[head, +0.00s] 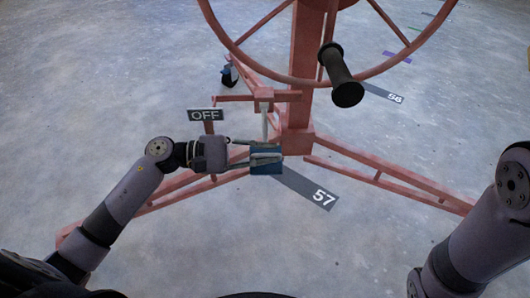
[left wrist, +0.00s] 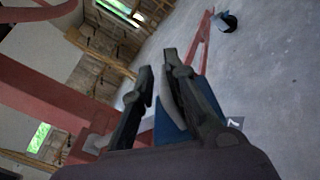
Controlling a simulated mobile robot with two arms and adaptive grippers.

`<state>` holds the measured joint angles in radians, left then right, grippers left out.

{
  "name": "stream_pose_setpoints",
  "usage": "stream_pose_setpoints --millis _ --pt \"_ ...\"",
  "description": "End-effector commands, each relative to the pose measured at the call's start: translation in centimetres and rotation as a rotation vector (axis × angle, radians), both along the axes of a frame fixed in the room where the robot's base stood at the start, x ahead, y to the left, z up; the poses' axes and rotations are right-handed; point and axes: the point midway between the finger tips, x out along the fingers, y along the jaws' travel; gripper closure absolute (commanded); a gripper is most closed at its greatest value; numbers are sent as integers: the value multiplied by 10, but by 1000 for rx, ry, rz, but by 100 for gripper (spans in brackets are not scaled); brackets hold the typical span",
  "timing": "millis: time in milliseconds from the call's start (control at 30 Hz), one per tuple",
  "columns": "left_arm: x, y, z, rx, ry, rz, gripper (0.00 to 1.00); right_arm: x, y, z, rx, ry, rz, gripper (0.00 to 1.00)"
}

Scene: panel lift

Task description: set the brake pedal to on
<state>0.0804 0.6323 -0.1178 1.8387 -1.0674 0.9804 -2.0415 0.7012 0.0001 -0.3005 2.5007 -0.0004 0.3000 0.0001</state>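The brake pedal (head: 266,169) is a small blue plate at the foot of the red stand's post, below a pale lever bar. A dark sign reading OFF (head: 205,115) stands to its left. My left gripper (head: 262,153) comes in from the left, with its fingers over the pedal and hiding part of it. In the left wrist view the fingers (left wrist: 158,72) are apart with a narrow gap, and the blue pedal (left wrist: 168,124) shows behind them. I cannot tell whether they touch it. My right gripper is out of view; only my right arm shows at the right.
The red panel lift's post (head: 301,90) stands in the middle, with a large wheel (head: 287,80) and black handle (head: 341,78) above. Its legs (head: 385,184) spread low to both sides. A caster (head: 229,77) is at the back. The concrete floor in front is clear.

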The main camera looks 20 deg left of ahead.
Motion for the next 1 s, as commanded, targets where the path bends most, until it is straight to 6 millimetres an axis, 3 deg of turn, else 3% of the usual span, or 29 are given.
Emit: stream_pose_setpoints --millis 33,100,467,1000 --pt "0 3 -8 14 12 5 76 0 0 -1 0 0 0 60" --pt "0 3 -9 13 13 4 72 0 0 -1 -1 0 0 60" --pt "-3 5 -8 9 13 -1 72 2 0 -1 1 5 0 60" --pt "-36 99 -5 10 11 5 72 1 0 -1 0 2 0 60"
